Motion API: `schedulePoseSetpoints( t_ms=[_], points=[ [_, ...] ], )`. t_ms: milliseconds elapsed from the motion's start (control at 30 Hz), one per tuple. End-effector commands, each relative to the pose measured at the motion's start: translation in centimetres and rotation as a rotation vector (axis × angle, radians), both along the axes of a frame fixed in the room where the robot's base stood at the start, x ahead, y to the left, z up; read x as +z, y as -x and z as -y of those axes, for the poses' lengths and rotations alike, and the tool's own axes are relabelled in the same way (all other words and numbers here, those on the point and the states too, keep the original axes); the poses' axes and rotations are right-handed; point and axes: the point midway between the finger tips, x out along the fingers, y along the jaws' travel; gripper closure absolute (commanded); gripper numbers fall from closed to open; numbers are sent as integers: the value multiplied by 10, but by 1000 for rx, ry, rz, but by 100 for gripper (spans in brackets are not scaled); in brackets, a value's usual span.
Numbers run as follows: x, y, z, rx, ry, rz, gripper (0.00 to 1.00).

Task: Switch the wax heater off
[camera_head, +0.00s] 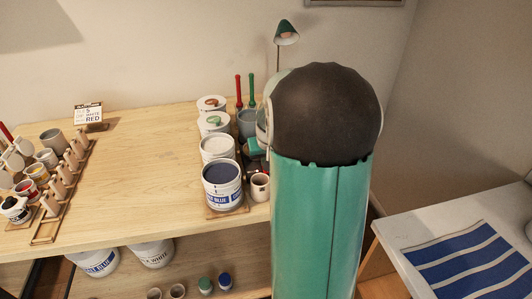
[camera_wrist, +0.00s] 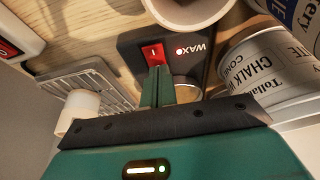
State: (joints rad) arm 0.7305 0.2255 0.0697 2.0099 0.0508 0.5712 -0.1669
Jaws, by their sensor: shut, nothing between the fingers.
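In the wrist view the wax heater (camera_wrist: 194,58) is a dark box with a "WAX" label and a red rocker switch (camera_wrist: 153,53) marked with a white line. A pale round pot (camera_wrist: 187,10) is at its upper edge, partly cut off. My gripper (camera_wrist: 158,72) is shut and empty, its green fingertips at the lower edge of the switch; I cannot tell whether they touch it. Which way the switch is tipped is not clear. In the head view my arm hides the gripper, and I cannot make out the heater there.
A chalk white can (camera_wrist: 268,70) is close on the right in the wrist view. A grey slatted rack (camera_wrist: 88,82) with a white cylinder (camera_wrist: 80,105) is on the left. In the head view, paint cans (camera_head: 222,186) line the wooden workbench (camera_head: 140,165), whose middle is clear.

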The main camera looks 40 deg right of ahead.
Motion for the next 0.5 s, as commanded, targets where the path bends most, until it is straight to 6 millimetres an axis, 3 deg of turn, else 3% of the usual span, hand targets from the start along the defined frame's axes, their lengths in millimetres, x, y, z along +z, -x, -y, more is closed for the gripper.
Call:
schedulePoseSetpoints(
  t_ms=[500],
  points=[
    [-5,-2,1,1,0,0,100]
  ],
)
